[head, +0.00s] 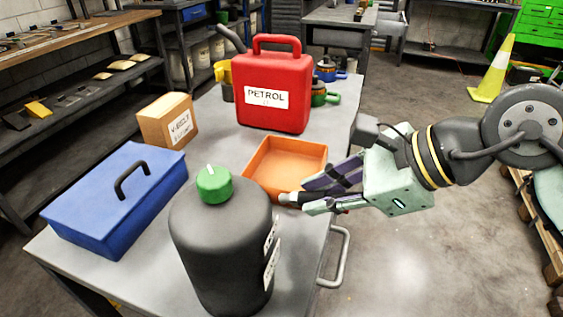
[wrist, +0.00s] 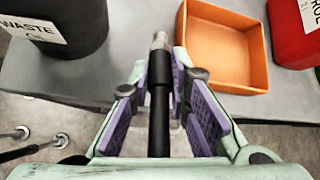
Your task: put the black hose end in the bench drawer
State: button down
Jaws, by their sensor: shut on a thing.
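The black hose end (wrist: 160,95) is a slim black tube with a grey metal tip, lying lengthwise between the purple pads of my gripper (wrist: 172,85) in the wrist view. In the head view my gripper (head: 298,193) is shut on it at the bench's right edge, just beside the orange tray's near right corner. The hose end is mostly hidden there by the fingers. No open drawer shows; a grey loop handle (head: 344,258) sticks out from the bench's right side, and I cannot tell whether it belongs to a drawer.
The grey bench (head: 215,128) bears an orange tray (head: 262,191), a dark bottle with a green cap (head: 214,184), a blue toolbox (head: 100,190), a cardboard box (head: 166,120) and a red petrol can (head: 270,70). Clear floor (head: 410,265) lies right of the bench.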

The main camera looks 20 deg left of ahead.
jog(key=w+a+p, duration=0.1)
jog(key=w+a, duration=0.1)
jog(key=w, duration=0.1)
jog(key=w+a, duration=0.2)
jog(key=w, duration=0.1)
jog(key=w+a+f+p, duration=0.1)
jog(key=w+a, duration=0.1)
jog(key=w, duration=0.1)
jog(key=shift+w+a+p, duration=0.1)
jog(key=shift+a+p, duration=0.2)
jog(key=shift+a, duration=0.05)
jog(key=shift+w+a, duration=0.3)
jog(key=shift+w, duration=0.15)
notch_tip(320, 180, down, 3)
jog(key=shift+s+r+p, duration=0.1)
jog(key=shift+p, duration=0.25)
jog(key=shift+f, duration=0.25)
jog(key=shift+f, duration=0.15)
jog(key=c, duration=1.5)
grip_release()
jog(key=shift+d+r+p, duration=0.1)
jog(key=shift+r+p, duration=0.1)
jog(key=shift+p, duration=0.35)
